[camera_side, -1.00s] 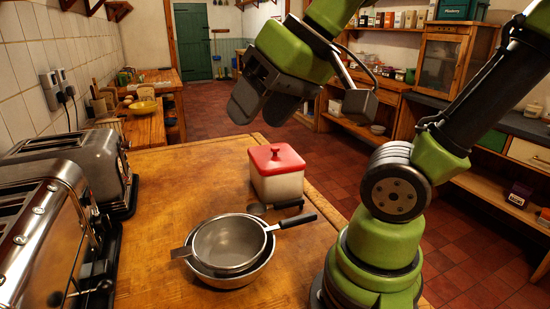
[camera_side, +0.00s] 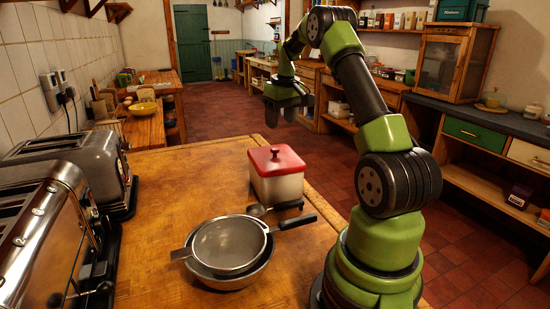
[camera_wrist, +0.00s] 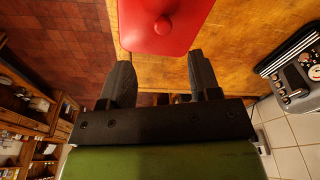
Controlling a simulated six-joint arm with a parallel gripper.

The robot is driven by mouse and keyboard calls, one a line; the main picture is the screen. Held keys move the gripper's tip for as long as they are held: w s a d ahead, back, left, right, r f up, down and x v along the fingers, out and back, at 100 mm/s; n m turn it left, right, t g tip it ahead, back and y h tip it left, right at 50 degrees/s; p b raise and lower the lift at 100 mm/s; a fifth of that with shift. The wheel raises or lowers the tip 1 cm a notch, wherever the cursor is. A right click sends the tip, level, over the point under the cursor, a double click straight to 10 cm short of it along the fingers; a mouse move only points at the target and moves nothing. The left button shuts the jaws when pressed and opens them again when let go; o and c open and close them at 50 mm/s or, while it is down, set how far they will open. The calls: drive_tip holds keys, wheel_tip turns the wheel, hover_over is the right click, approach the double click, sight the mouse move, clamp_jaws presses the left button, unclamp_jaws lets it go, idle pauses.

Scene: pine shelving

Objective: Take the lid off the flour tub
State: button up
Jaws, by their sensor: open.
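The flour tub (camera_side: 278,188) is a cream, square-sided tub standing upright on the wooden worktop. Its red lid (camera_side: 275,158) with a small round knob is on top. In the wrist view the red lid (camera_wrist: 150,30) shows at the top edge, beyond my fingertips and partly cut off by the frame. My gripper (camera_side: 288,110) is open and empty. In the side view it hangs behind and above the tub, apart from it. In the wrist view my gripper (camera_wrist: 160,75) shows two dark fingers spread apart with nothing between them.
A metal sieve (camera_side: 228,243) sits in a bowl in front of the tub, its black handle (camera_side: 298,222) reaching right. A spoon (camera_side: 258,210) lies beside the tub. Two toasters (camera_side: 65,165) stand at the left. The worktop left of the tub is clear.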

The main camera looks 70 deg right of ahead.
sight(275, 149)
drive_tip(key=f, duration=0.3)
drive_tip(key=w+f, duration=0.1)
drive_tip(key=f, duration=0.5)
drive_tip(key=shift+w+d+f, duration=0.15)
drive_tip(key=shift+w+d, duration=0.05)
drive_tip(key=shift+w, duration=0.2)
drive_tip(key=shift+c, duration=0.5)
drive_tip(key=c, duration=0.9)
